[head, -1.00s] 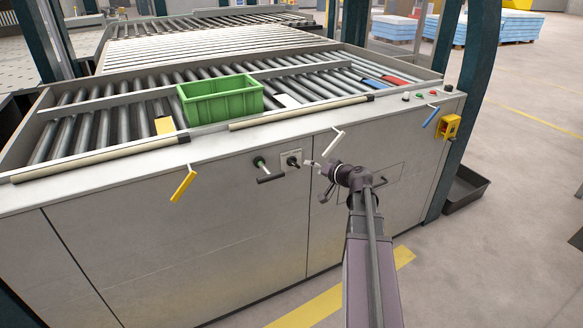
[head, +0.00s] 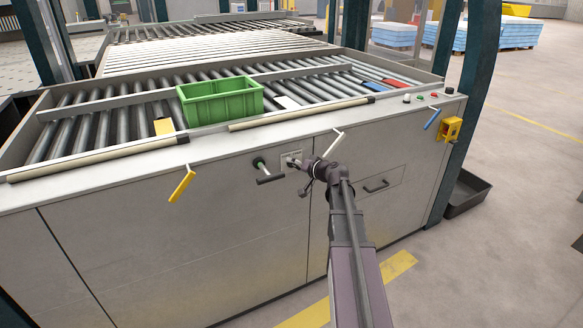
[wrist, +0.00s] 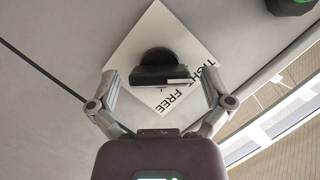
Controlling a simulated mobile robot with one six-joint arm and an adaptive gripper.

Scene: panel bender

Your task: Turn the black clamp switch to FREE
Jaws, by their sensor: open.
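The black clamp switch (wrist: 160,74) shows in the wrist view on a pale square plate (wrist: 143,38) with the words TIGHT and FREE along its edge. A small light mark shows on the knob bar's right part. My gripper (wrist: 169,90) is open, with one finger on each side of the knob and a gap on both sides. In the head view my gripper (head: 293,162) is at the plate on the cabinet front and covers most of the switch.
A black T-handle with a green collar (head: 265,172) is close on the left. A white lever (head: 333,143) is close on the right, a yellow lever (head: 183,184) further left. A green crate (head: 220,100) stands on the rollers above.

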